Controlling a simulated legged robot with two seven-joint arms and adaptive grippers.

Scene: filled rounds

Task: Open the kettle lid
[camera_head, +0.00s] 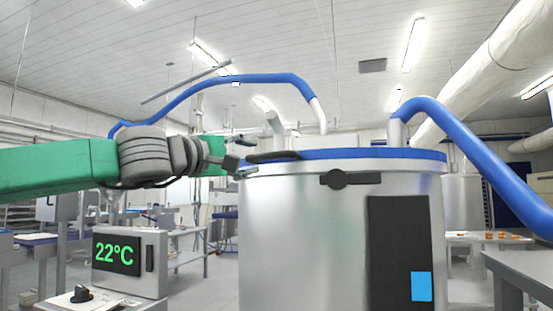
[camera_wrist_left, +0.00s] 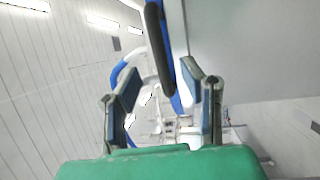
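The kettle (camera_head: 300,230) is a large silver cylinder. Its blue-edged lid (camera_head: 370,154) lies flat on top, seen nearly edge-on. A black curved handle (camera_head: 273,157) sits at the lid's left side. My left gripper (camera_head: 232,163) is at the kettle's upper left rim, close to the handle's left end. In the left wrist view the fingers of my left gripper (camera_wrist_left: 166,92) are spread apart. The dark handle (camera_wrist_left: 158,48) shows between and beyond them; contact cannot be told. My right gripper is not in view.
A dark latch (camera_head: 340,179) and a black panel (camera_head: 400,250) are on the kettle's front. Blue pipes (camera_head: 470,150) arch at right and behind. A control box reading 22°C (camera_head: 130,262) stands at lower left. A grey table (camera_head: 525,268) is at right.

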